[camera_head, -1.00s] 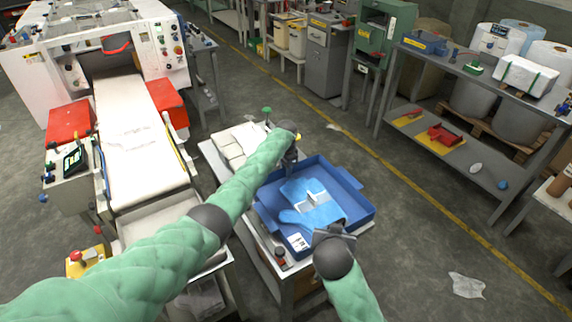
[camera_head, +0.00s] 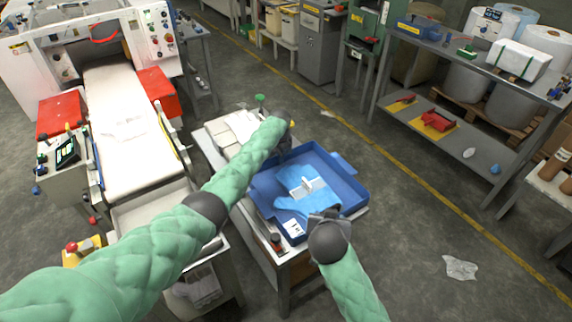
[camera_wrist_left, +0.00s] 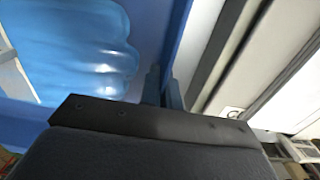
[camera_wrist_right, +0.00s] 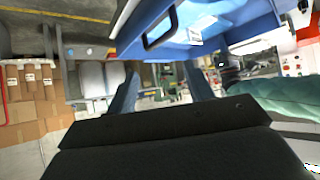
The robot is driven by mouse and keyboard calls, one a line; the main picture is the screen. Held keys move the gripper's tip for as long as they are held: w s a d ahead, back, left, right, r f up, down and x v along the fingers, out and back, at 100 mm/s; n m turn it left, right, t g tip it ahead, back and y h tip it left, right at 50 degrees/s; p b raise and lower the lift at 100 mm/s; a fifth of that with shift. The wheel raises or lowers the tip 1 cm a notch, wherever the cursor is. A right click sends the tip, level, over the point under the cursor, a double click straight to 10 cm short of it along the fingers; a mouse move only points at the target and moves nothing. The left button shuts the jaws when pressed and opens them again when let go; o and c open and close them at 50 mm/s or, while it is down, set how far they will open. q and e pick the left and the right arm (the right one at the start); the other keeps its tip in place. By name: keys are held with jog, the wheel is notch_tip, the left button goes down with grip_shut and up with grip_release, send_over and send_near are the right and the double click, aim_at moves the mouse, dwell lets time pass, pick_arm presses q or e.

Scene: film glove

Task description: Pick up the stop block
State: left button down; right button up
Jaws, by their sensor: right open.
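A small white block (camera_head: 306,186), perhaps the stop block, is on a light blue glove (camera_head: 290,204) inside the blue tray (camera_head: 355,200). The glove fills the upper left of the left wrist view (camera_wrist_left: 75,45), with a white edge at far left. My left gripper (camera_head: 285,152) is at the tray's far left side; in its wrist view its fingers (camera_wrist_left: 162,88) are close together beside the blue wall, nothing seen between them. My right gripper (camera_head: 325,213) is at the tray's near right edge. It is open and empty in its wrist view (camera_wrist_right: 160,92), the tray beyond.
The tray sits on a table with white pads (camera_head: 228,130) at its back left. A machine with a white belt (camera_head: 125,125) stands left. A grey shelf (camera_head: 455,150) stands right. The floor at right is mostly clear.

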jog(key=o, duration=0.3)
jog(key=shift+w+d+r, duration=0.1)
jog(key=shift+w+d, duration=0.1)
jog(key=shift+d, duration=0.05)
jog(key=o, duration=0.7)
jog(key=w+d+r+m+t+h, duration=0.1)
jog(key=d+r+t, duration=0.1)
jog(key=w+d+r+m+t+h, duration=0.1)
jog(key=w+d+r+t, duration=0.1)
jog(key=shift+w+d+r+t, duration=0.15)
jog(key=shift+w+d+t, duration=0.15)
jog(key=shift+c, duration=0.2)
notch_tip(320, 180, up, 5)
jog(key=w+d+t+y, duration=0.1)
jog(key=t+y, duration=0.1)
jog(key=t, duration=0.3)
notch_tip(320, 180, down, 16)
jog(key=s+f+n+g+y, duration=0.1)
jog(key=s+n+g+y, duration=0.2)
jog(key=n+g+y, duration=0.7)
jog(key=shift+n+t, duration=0.5)
jog(key=shift+n, duration=0.1)
jog(key=shift+w+d+r+x, duration=0.1)
jog(key=shift+x, duration=1.7)
jog(key=shift+w+d+r+x, duration=0.1)
jog(key=shift+x, duration=1.75)
jog(key=shift+w+d+r+x, duration=0.1)
jog(key=shift+x, duration=1.7)
